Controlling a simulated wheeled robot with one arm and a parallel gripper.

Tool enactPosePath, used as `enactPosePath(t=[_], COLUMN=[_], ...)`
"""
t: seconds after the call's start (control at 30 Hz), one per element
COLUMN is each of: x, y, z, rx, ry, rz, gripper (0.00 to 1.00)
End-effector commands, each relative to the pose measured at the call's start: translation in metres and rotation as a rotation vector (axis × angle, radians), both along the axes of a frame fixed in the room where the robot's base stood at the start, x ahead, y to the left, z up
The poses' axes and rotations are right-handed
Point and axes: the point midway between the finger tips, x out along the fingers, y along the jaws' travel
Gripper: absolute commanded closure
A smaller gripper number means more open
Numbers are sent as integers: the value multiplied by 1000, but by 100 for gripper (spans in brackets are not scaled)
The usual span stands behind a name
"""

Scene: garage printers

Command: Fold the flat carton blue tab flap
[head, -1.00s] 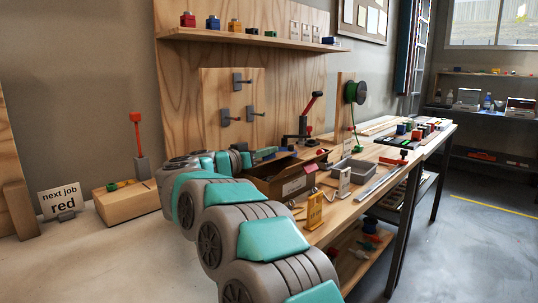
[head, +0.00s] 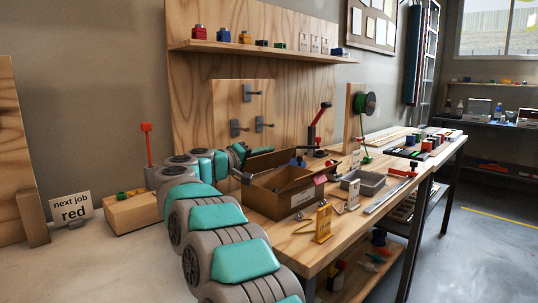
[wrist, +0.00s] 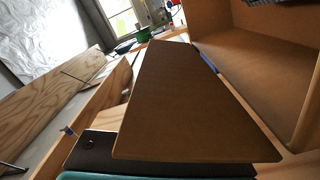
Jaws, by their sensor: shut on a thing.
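In the wrist view, a broad brown flap (wrist: 190,105) fills the middle, beside the carton's open inside (wrist: 265,65). A small blue tab (wrist: 208,62) shows at the edge between them. My gripper (head: 240,174) is at the carton's left end, shut on the flap, its fingertips mostly hidden. In the wrist view, its black part lies under the flap's near edge.
A red-handled tool (head: 319,128) and a green spool (head: 364,104) stand behind. A "next job red" card (head: 71,208) and a wooden block (head: 131,211) are at left.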

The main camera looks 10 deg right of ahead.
Motion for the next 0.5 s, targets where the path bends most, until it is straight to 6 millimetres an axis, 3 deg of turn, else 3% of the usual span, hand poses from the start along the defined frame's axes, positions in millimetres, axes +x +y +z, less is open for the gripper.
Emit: enactPosePath(t=[0.5], x=[11], y=[8], z=[-2], rx=[-150], ry=[206], rz=[0], gripper=[100])
